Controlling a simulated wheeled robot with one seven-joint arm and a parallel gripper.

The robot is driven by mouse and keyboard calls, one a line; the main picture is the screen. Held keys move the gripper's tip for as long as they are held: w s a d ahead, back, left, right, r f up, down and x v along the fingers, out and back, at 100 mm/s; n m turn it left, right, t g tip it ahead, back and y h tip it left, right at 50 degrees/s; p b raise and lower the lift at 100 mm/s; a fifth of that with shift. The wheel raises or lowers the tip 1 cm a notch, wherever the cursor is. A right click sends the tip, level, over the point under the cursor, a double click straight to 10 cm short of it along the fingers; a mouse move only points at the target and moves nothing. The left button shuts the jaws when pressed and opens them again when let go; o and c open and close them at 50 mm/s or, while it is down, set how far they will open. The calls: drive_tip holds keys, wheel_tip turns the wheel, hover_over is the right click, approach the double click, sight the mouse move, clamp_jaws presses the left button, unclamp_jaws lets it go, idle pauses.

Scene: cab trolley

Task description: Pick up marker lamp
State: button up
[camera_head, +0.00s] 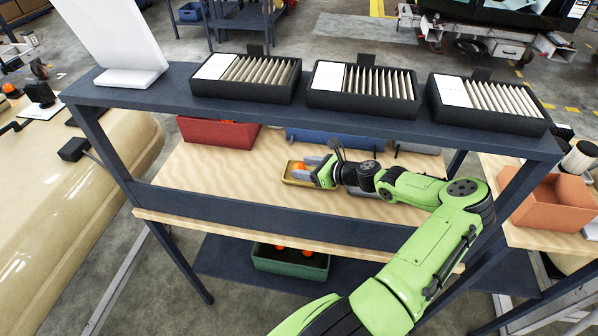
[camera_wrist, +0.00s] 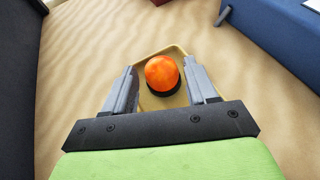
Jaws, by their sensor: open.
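The marker lamp (camera_wrist: 162,73) has an orange dome on a black base. It stands in a small yellow tray (camera_wrist: 148,102) on the wooden shelf. In the wrist view my gripper (camera_wrist: 168,80) is open, with one grey finger on each side of the lamp and a visible gap to both. In the head view my gripper (camera_head: 313,170) is low over the yellow tray (camera_head: 300,182), and the lamp (camera_head: 299,166) is partly hidden by the fingers.
A red bin (camera_head: 215,133) and a blue bin (camera_head: 350,139) stand behind the tray. A dark upper shelf (camera_head: 330,115) with several black file boxes is above the arm. A dark front rail (camera_head: 280,222) borders the wooden shelf. Bare wood lies left of the tray.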

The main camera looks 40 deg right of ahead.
drive_tip(key=shift+w+a+f, duration=0.15)
drive_tip(key=shift+w+f, duration=0.2)
drive_tip(key=shift+w, duration=0.3)
drive_tip(key=shift+s+r, duration=0.1)
drive_tip(key=shift+c, duration=0.5)
drive_tip(key=c, duration=0.7)
